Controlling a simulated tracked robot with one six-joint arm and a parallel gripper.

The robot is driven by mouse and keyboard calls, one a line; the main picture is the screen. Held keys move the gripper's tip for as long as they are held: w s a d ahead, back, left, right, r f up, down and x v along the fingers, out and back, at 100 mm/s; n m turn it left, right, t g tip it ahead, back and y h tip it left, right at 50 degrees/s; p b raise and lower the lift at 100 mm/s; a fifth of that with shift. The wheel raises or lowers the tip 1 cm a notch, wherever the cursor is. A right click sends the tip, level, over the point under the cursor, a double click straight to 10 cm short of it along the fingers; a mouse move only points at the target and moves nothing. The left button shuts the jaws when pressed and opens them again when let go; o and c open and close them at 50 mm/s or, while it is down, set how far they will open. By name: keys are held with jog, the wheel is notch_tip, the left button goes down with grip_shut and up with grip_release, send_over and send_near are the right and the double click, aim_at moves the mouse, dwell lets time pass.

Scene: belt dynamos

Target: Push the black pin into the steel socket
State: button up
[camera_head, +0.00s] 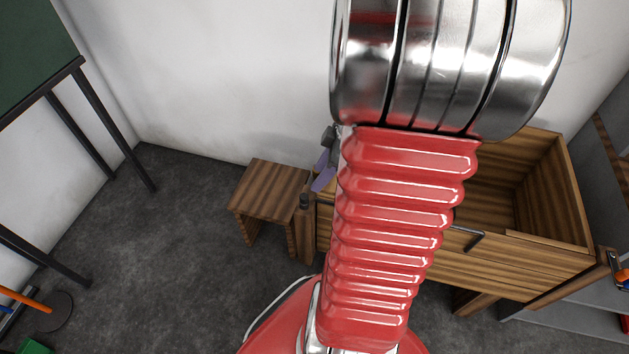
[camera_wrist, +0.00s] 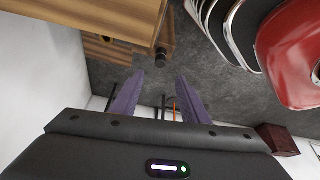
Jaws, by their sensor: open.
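A short black cylinder, which looks like the black pin (camera_head: 304,201), stands at the top of a narrow wooden post beside the crate. It also shows in the wrist view (camera_wrist: 161,57), just beyond my fingertips and roughly in line with the space between them. My gripper (camera_wrist: 160,76) has two purple fingers spread apart with nothing between them. In the head view my gripper (camera_head: 323,172) is partly hidden behind my red arm, close above the black pin. I cannot make out the steel socket; whether the pin sits in it cannot be told.
A large open wooden crate (camera_head: 560,190) with a dark metal handle (camera_head: 468,238) stands behind my arm. A small wooden stool (camera_head: 268,185) is left of the post. A green board on black legs (camera_head: 105,130) is at the far left. The grey floor (camera_head: 165,240) between them is clear.

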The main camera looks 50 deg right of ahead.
jog(key=v, duration=0.3)
jog(key=shift+s+r, duration=0.1)
jog(key=shift+r, duration=0.1)
jog(key=shift+m, duration=0.3)
dwell(0.9)
jog(key=a+r+m+h, duration=0.1)
jog(key=a+r, duration=0.3)
jog(key=a, duration=0.4)
jog(key=a+r+m+t+h, duration=0.1)
jog(key=a+r+m, duration=0.2)
jog(key=a, duration=0.6)
jog(key=a+r+m+t, duration=0.1)
jog(key=a+r+m, duration=0.1)
jog(key=a+r, duration=0.5)
jog(key=shift+a+m+h, duration=0.4)
jog(key=shift+a, duration=0.3)
